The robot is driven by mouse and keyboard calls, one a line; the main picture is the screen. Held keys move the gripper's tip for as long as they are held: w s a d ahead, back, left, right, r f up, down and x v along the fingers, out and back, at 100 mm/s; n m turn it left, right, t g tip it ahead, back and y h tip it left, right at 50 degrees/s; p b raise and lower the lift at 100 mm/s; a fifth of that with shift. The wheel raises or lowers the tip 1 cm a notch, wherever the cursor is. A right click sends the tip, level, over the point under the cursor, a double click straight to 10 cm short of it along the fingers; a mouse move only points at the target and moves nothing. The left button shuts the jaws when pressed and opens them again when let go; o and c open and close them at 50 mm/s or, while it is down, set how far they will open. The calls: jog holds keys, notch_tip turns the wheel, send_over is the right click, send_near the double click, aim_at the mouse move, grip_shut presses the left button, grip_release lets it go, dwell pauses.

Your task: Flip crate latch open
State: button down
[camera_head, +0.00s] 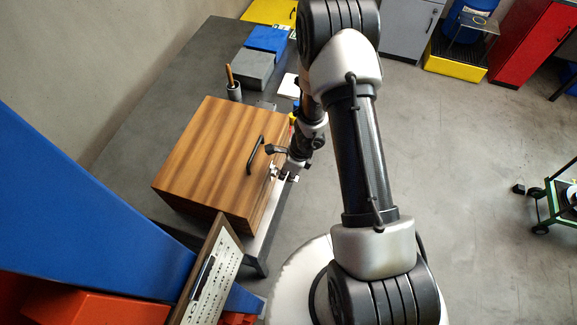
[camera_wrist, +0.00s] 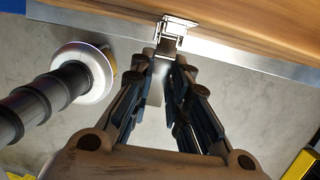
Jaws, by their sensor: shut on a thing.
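The wooden crate (camera_head: 215,160), with brown striped boards and a dark handle (camera_head: 255,154) on its lid, stands on the dark table. Its metal latch (camera_wrist: 172,37) is on the crate's side, at the top middle of the wrist view. My gripper (camera_wrist: 166,62) has its fingertips close together right at the latch, shut on its lower part. In the head view my gripper (camera_head: 284,174) is at the crate's right side, and the latch is small there. The fingertips partly hide the gripped part. I cannot tell how far the latch is turned.
The dark table (camera_head: 150,105) also holds a grey box (camera_head: 254,70), a blue box (camera_head: 266,40) and a small holder (camera_head: 234,92) with a stick. A framed sheet (camera_head: 212,280) stands in front of the crate. Open floor (camera_head: 460,150) lies to the right.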

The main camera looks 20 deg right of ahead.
jog(key=shift+r+g+h+p, duration=0.1)
jog(key=shift+g+h+p, duration=0.25)
jog(key=shift+p, duration=0.6)
jog(key=c, duration=1.5)
grip_release()
jog(key=r, duration=0.4)
jog(key=d+r, duration=0.1)
jog(key=r, duration=0.3)
jog(key=s+r, duration=0.1)
jog(key=r, duration=0.3)
jog(key=shift+d, duration=0.2)
